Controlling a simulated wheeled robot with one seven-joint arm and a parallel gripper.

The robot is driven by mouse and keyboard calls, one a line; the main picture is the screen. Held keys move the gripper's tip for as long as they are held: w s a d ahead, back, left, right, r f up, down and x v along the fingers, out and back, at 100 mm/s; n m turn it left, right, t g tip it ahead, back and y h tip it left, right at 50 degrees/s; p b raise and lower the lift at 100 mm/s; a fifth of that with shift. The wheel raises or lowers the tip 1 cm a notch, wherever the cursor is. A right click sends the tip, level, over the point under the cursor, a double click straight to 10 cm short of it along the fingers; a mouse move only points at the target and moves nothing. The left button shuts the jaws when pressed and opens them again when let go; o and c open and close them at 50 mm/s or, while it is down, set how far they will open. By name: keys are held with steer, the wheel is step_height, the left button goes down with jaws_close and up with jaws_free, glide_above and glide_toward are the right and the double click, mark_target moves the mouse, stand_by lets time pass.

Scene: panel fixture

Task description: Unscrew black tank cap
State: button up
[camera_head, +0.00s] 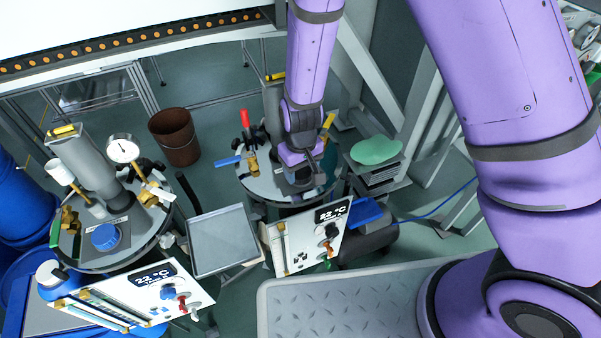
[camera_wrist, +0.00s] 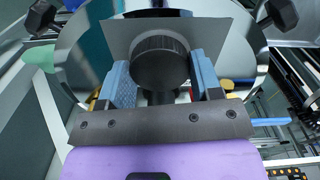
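The black tank cap (camera_wrist: 160,68) is a round ribbed cap in front of a grey square plate (camera_wrist: 118,38) in the wrist view. My gripper (camera_wrist: 160,75) has two blue-padded fingers, one on each side of the cap. The cap fills nearly the whole gap. I cannot tell whether both pads touch it. In the head view my gripper (camera_head: 300,180) is low over the right-hand round tank lid (camera_head: 262,186), pointing down. My arm and gripper hide most of the cap there.
The right lid carries a red-handled valve (camera_head: 244,118), a blue handle (camera_head: 229,161) and a yellow handle (camera_head: 329,121) close to my gripper. A second tank with a blue cap (camera_head: 106,237) and gauge (camera_head: 122,149) stands left. A grey tray (camera_head: 222,240) lies between them.

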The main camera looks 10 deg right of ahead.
steer(key=n, duration=0.3)
steer(key=shift+n, duration=0.3)
stand_by(0.3)
steer(key=n, duration=0.3)
steer(key=shift+n, duration=0.4)
steer(key=n, duration=0.3)
